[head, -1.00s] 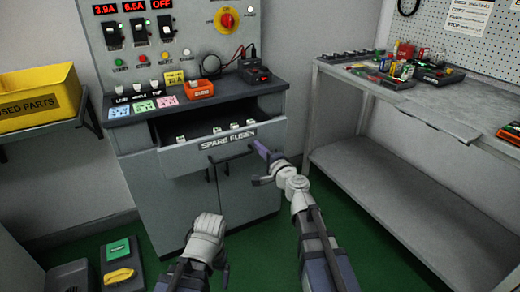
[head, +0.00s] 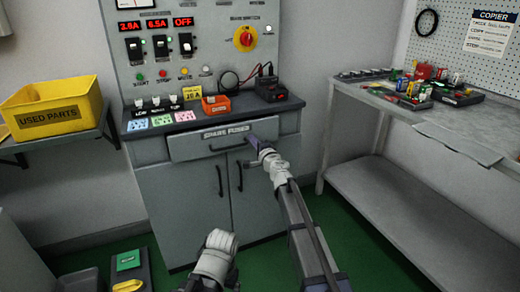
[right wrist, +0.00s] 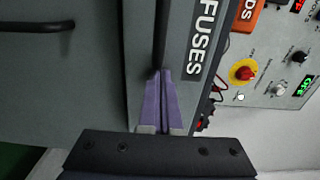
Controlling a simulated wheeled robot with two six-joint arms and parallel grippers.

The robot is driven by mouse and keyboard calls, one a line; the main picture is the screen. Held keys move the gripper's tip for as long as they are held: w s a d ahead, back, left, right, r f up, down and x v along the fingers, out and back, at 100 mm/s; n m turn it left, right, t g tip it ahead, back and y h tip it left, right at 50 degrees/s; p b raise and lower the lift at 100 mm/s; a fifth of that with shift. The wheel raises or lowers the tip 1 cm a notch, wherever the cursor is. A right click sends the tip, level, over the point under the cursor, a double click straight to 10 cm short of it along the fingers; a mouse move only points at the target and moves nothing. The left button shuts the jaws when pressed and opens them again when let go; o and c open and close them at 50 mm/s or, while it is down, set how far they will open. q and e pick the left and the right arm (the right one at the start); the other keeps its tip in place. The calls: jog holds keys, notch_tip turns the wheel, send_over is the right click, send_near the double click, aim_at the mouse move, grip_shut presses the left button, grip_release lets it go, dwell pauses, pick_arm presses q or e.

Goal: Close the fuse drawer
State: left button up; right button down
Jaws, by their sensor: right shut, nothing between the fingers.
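The fuse drawer (head: 202,145), a grey front labelled SPARE FUSES with a dark bar handle, sits flush or nearly flush in the grey cabinet (head: 180,205). Its inside and the fuses are hidden. My right gripper (head: 252,139) is shut and empty, its purple fingers at the right part of the drawer front. In the right wrist view the shut fingertips (right wrist: 161,72) are at the drawer front, below the FUSES label; I cannot tell whether they touch. My left arm shows at the bottom middle, but its fingers are not visible.
A yellow USED PARTS bin (head: 55,108) stands on a shelf at left. An orange box (head: 216,105) and coloured cards lie on the cabinet top. A workbench (head: 440,130) with small parts stands at right.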

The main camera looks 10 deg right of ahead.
jog(key=x, duration=0.3)
jog(key=shift+w+a, duration=0.1)
jog(key=shift+w, duration=0.4)
jog(key=shift+w, duration=0.15)
